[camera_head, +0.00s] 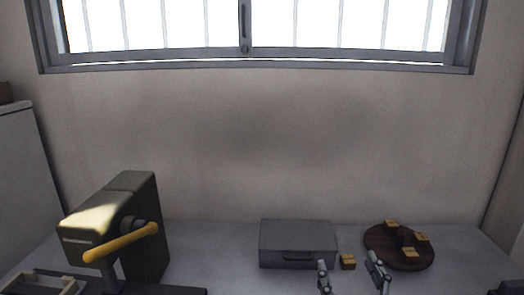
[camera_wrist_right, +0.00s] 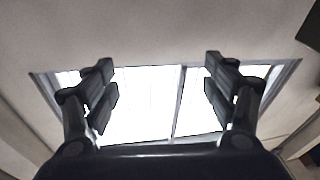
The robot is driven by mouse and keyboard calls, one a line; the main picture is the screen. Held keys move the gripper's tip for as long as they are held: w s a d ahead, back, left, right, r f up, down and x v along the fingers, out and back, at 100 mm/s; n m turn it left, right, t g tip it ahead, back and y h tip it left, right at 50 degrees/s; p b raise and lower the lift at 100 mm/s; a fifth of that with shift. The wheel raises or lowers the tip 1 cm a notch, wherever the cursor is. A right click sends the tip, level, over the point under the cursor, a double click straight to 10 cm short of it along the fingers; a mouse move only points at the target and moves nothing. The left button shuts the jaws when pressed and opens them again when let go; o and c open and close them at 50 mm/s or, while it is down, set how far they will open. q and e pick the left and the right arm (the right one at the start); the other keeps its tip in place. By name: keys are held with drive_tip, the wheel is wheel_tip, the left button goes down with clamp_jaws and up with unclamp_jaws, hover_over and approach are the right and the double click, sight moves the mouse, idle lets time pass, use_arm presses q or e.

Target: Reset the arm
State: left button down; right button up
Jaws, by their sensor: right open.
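My right gripper (camera_head: 350,275) shows at the bottom of the head view, its two fingers apart with nothing between them. In the right wrist view the fingers (camera_wrist_right: 163,90) are spread wide and empty, facing the wall and window. A small yellow-brown block (camera_head: 348,262) lies on the table just beyond the right gripper, close to the grey case. My left gripper is not in view.
A grey case (camera_head: 297,238) with a front handle sits mid-table. A round dark wooden tray (camera_head: 420,258) with several yellow-brown blocks stands right. A dark green machine with a yellow lever (camera_head: 120,243) stands left. A barred window (camera_head: 250,25) is above.

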drive_tip(key=s+d+f+g+h, duration=0.1)
drive_tip(key=s+d+f+g, duration=0.1)
drive_tip(key=f, duration=0.4)
drive_tip(key=s+d+f+m+g+h, duration=0.1)
drive_tip(key=s+f+g, duration=0.3)
drive_tip(key=f, duration=0.2)
drive_tip(key=s+d+f+m+g+h, duration=0.1)
drive_tip(key=s+d+f+g, duration=0.1)
drive_tip(key=f, duration=0.4)
drive_tip(key=shift+s+d+g+h, duration=0.3)
drive_tip(key=shift+s+g, duration=0.1)
drive_tip(key=shift+s, duration=0.35)
drive_tip(key=s+a+f+n+g+y, duration=0.1)
drive_tip(key=s+f+g, duration=0.35)
drive_tip(key=s, duration=0.35)
drive_tip(key=s+a+f+n+g+y, duration=0.1)
drive_tip(key=s+a+f+g, duration=0.15)
drive_tip(key=s+f, duration=0.45)
drive_tip(key=s+f+g, duration=0.2)
drive_tip(key=s+f, duration=0.1)
drive_tip(key=f, duration=2.1)
drive_tip(key=s+d+f, duration=0.2)
drive_tip(key=s+f, duration=0.6)
drive_tip(key=s+d+f+g, duration=0.1)
drive_tip(key=s+f, duration=0.7)
drive_tip(key=s, duration=0.1)
drive_tip(key=shift+d, duration=0.4)
